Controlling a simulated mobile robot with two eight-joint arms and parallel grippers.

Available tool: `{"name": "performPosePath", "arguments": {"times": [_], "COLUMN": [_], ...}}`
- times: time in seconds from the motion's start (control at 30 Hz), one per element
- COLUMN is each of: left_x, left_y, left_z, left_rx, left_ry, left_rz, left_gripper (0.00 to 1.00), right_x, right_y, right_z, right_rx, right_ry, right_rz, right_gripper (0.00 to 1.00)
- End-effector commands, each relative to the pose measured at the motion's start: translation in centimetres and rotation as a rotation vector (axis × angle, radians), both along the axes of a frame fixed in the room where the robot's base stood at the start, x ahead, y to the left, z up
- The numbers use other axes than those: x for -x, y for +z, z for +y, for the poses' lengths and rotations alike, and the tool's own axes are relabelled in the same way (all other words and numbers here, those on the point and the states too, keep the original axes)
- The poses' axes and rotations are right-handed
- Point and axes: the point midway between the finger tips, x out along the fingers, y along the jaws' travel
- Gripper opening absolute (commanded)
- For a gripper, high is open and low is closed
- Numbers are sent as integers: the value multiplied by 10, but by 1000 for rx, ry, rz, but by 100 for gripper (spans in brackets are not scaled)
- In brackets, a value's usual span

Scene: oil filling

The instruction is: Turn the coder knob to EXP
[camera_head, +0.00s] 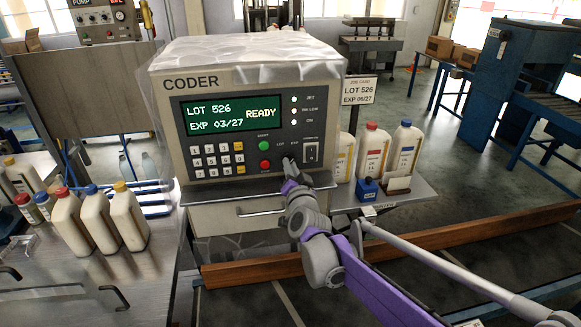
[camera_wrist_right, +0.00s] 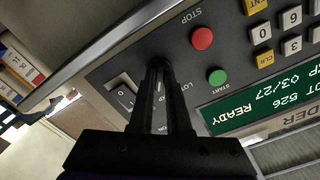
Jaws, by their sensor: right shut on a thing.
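The coder (camera_head: 255,110) is a beige box with a green screen (camera_head: 234,113) reading LOT 526, EXP 03/27 and READY. My right gripper (camera_head: 289,166) reaches its panel below the LOT and EXP labels. In the right wrist view, my right gripper (camera_wrist_right: 158,66) is shut at the panel, on the coder knob between its fingertips. The fingers hide most of the knob and part of the EXP label, so I cannot tell which way the knob points. My left gripper is not in view.
Red stop (camera_wrist_right: 202,38) and green start (camera_wrist_right: 217,77) buttons lie close to the fingers. A power switch (camera_head: 311,152) is right of them. A job card (camera_head: 359,90) reads LOT 526, EXP 06/27. Bottles stand on the right shelf (camera_head: 415,192) and left table (camera_head: 120,285).

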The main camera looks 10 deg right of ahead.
Motion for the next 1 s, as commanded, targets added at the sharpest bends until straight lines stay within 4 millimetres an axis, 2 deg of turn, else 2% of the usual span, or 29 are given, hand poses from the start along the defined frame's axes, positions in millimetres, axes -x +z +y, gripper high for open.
{"name": "performPosePath", "arguments": {"times": [0.2,0.23,0.37,0.67,0.77,0.87,1.0], "left_x": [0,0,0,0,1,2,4], "left_y": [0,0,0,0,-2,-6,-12], "left_z": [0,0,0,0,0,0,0], "left_rx": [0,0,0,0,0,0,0], "left_ry": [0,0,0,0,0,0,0], "left_rz": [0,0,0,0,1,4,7], "left_gripper": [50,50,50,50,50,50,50], "right_x": [0,0,0,1,6,20,48], "right_y": [-1,-1,-1,0,-1,-1,-2], "right_z": [0,0,0,0,0,0,0], "right_rx": [-2,-2,-2,0,0,-1,-1], "right_ry": [1,1,1,0,1,1,1], "right_rz": [2,2,1,0,1,1,1], "right_gripper": [0,20,44,45,45,45,45]}}
